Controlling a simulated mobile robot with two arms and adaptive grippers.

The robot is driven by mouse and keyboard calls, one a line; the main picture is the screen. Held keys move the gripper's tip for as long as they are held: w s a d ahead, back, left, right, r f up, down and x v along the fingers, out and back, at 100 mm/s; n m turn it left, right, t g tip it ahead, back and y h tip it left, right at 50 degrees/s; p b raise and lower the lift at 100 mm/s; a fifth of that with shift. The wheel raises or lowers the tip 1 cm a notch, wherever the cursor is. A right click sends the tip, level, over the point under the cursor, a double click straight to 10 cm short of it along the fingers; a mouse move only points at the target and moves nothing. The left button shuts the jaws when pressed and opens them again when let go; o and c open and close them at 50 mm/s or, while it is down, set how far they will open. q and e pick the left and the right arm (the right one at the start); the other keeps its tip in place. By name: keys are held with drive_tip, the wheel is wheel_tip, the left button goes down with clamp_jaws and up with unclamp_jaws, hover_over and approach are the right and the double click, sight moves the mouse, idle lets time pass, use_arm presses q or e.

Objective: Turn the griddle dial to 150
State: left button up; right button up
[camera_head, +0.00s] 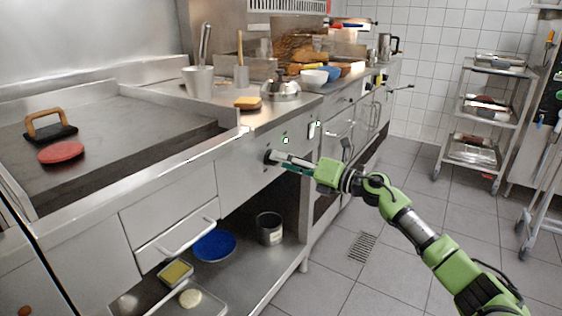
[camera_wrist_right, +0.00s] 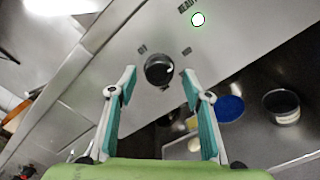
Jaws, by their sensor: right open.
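The griddle dial is a round black knob (camera_wrist_right: 159,70) on the steel front panel. In the head view the dial (camera_head: 268,156) shows at the tips of my right gripper. My right gripper (camera_head: 279,160) reaches the panel from the right. In the wrist view the open fingers of my right gripper (camera_wrist_right: 158,85) stand on either side of the dial, with gaps between them and it. Small dark marks sit near the dial, too small to read. A lit round lamp (camera_wrist_right: 198,19) is beside the word READY. My left gripper is not in view.
The griddle plate (camera_head: 105,125) carries a red disc (camera_head: 61,152) and a press with a wooden handle (camera_head: 47,127). A shelf below holds a blue plate (camera_head: 214,245) and a metal pot (camera_head: 269,229).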

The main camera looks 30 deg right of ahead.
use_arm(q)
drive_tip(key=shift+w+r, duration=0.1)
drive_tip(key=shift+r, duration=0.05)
use_arm(e)
drive_tip(key=shift+x, duration=0.85)
drive_tip(key=shift+s, duration=0.1)
drive_tip(key=c, duration=1.1)
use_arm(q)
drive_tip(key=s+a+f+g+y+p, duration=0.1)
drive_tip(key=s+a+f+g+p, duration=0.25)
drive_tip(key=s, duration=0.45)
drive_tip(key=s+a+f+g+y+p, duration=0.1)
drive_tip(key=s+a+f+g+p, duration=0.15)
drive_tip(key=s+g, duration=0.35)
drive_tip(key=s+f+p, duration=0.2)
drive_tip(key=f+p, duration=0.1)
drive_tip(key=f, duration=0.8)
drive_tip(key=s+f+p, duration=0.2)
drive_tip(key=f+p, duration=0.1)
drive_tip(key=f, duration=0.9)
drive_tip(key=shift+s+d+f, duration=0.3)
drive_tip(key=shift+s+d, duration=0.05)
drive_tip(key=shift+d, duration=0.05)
use_arm(e)
drive_tip(key=shift+m, duration=5)
